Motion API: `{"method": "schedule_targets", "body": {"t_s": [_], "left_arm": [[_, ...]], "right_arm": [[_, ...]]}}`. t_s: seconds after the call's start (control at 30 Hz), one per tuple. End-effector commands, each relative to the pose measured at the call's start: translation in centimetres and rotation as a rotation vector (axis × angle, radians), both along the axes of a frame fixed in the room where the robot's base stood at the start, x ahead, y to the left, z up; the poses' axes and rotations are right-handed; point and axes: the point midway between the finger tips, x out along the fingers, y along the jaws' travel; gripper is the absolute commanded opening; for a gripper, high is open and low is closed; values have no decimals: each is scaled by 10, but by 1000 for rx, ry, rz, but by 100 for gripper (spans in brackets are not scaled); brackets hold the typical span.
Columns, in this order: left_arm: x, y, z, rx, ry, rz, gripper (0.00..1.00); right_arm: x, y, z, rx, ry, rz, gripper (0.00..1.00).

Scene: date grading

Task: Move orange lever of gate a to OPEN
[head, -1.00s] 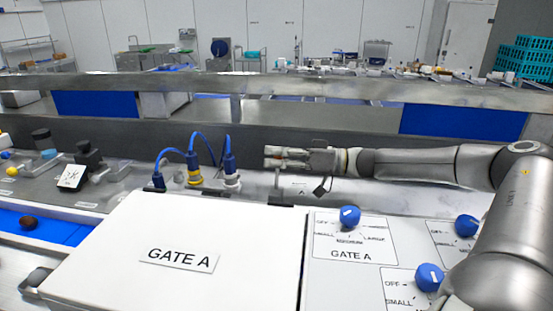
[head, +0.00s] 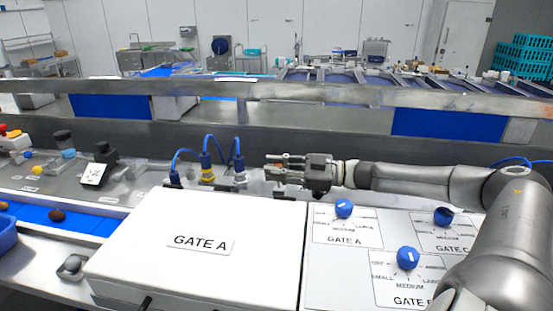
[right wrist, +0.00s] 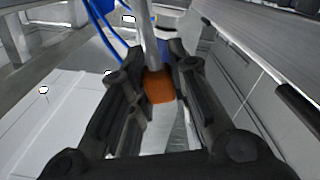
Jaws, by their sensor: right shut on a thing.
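The orange lever grip (right wrist: 160,87) shows in the right wrist view at the end of a grey metal rod. It sits between the two dark fingers of my right gripper (right wrist: 158,80), which is shut on it. In the head view my right gripper (head: 285,168) is behind the white GATE A box (head: 150,225), at its right end. There the lever is mostly hidden by the fingers, and I cannot read an OPEN mark. My left gripper is not in view.
Blue cables with plugs (head: 208,160) stand just left of my right gripper. A panel (head: 330,285) with several blue knobs (head: 407,258) lies to the right of the box, below my right arm. A metal rail (head: 300,92) runs behind.

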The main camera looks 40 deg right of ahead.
Motion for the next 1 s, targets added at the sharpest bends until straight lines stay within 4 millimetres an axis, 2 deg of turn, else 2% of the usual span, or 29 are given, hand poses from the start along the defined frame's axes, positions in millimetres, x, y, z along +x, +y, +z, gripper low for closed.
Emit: {"method": "schedule_targets", "body": {"t_s": [0.03,0.3,0.87,0.9,1.0], "left_arm": [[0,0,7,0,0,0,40],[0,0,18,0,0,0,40],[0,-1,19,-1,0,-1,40],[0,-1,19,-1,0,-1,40],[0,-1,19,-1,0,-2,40]], "right_arm": [[-1,2,2,-17,-14,1,0],[-5,6,-3,-97,-79,2,0],[-6,8,-6,-122,-97,2,0],[-6,8,-6,-122,-97,3,22],[-6,8,-7,-121,-97,2,35]]}}
